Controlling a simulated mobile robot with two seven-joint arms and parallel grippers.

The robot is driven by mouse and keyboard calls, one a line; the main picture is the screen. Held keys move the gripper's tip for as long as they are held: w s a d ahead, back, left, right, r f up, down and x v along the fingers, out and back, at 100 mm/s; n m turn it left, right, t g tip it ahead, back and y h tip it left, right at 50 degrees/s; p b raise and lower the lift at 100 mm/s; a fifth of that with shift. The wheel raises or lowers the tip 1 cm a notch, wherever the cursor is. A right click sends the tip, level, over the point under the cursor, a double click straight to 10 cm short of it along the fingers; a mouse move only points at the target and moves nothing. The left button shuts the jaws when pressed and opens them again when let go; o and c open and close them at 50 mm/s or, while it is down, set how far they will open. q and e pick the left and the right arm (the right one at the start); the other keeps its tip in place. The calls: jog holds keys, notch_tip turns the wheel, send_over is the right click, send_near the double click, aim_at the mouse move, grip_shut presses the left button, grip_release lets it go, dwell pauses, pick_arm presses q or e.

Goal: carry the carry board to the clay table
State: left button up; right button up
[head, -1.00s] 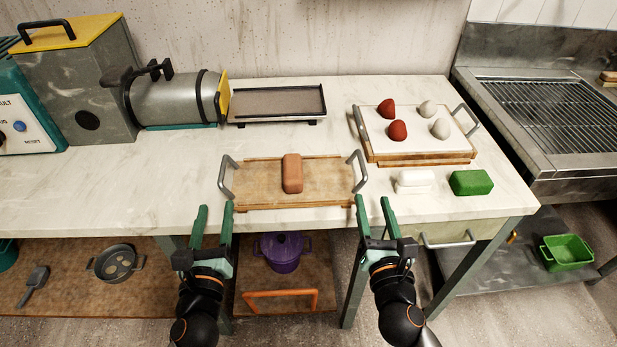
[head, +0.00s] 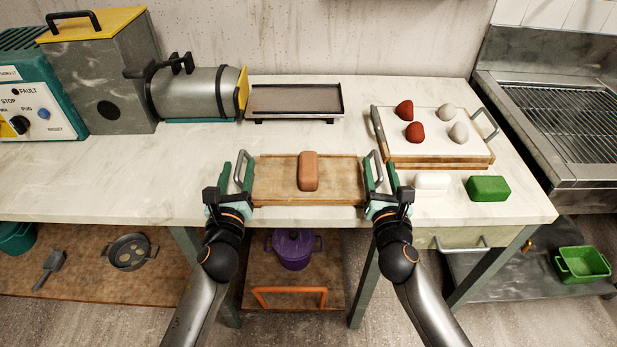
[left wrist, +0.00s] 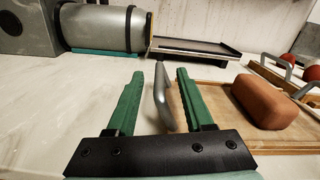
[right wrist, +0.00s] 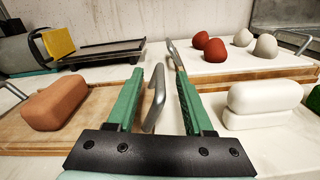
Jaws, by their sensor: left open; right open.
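The carry board is a wooden board (head: 275,180) with a grey metal handle at each end, lying on the marble-topped table (head: 120,175). A reddish-brown clay block (head: 308,170) rests on it. My left gripper (head: 236,172) is open, its fingers on either side of the board's left handle (left wrist: 163,100). My right gripper (head: 378,172) is open, its fingers on either side of the right handle (right wrist: 155,100). Neither is closed on a handle. The block also shows in the left wrist view (left wrist: 265,101) and the right wrist view (right wrist: 55,103).
A second board (head: 435,157) with red and grey lumps stands at the back right. A white block (head: 432,182) and a green block (head: 488,188) lie right of my right gripper. A low black-edged tray (head: 295,99) and a cylinder machine (head: 195,93) stand behind. The table's left front is clear.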

pick_arm(q)
jog(key=shift+w, duration=1.1)
pick_arm(e)
jog(key=shift+w, duration=1.1)
pick_arm(q)
jog(key=shift+c, duration=0.2)
pick_arm(e)
jog(key=shift+c, duration=0.2)
pick_arm(q)
grip_shut()
pick_arm(e)
grip_shut()
